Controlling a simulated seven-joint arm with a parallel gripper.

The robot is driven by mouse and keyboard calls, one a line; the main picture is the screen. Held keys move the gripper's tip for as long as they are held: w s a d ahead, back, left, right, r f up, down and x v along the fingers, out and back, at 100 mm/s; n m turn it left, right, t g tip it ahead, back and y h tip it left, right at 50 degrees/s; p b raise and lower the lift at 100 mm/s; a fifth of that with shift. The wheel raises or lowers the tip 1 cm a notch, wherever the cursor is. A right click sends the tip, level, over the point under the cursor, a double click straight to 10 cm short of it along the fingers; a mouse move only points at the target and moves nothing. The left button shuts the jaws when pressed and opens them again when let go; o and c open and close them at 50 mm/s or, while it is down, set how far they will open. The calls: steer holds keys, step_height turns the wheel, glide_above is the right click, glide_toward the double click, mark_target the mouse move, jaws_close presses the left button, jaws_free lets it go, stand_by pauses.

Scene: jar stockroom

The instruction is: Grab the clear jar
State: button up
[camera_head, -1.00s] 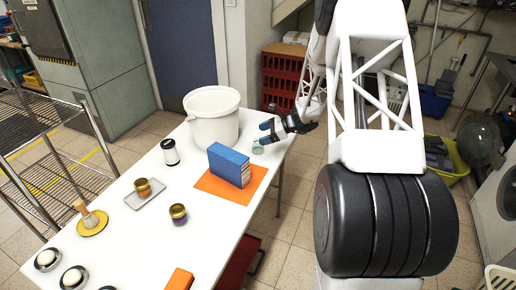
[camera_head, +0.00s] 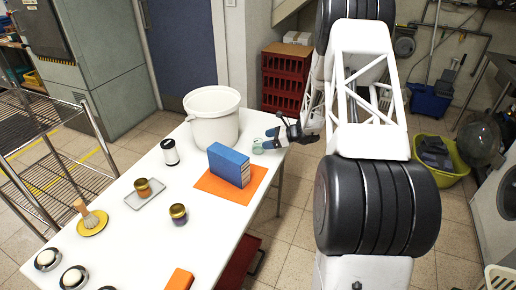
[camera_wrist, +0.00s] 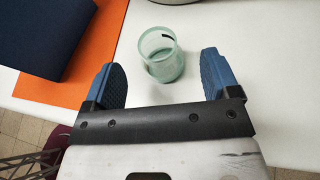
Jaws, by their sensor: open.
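The clear jar (camera_wrist: 161,56) is a small, greenish, see-through open jar standing upright on the white table. In the head view the clear jar (camera_head: 257,146) is near the table's far right edge, right of the blue box. My gripper (camera_wrist: 164,75) is open, with a blue-padded finger on each side of the picture. The jar lies between and slightly ahead of the fingertips, and neither finger appears to touch it. In the head view my gripper (camera_head: 272,139) is just right of the jar, over the table edge.
A blue box (camera_head: 229,165) stands on an orange sheet (camera_head: 213,187) left of the jar. A large white bucket (camera_head: 213,128) stands behind. White table around the jar is clear.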

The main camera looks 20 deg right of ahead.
mark_target(258, 146)
steer(key=shift+x, duration=0.8)
steer(key=shift+a, duration=0.1)
steer(key=shift+x, duration=2.5)
steer(key=shift+r, duration=0.15)
steer(key=shift+c, duration=0.3)
steer(key=c, duration=1)
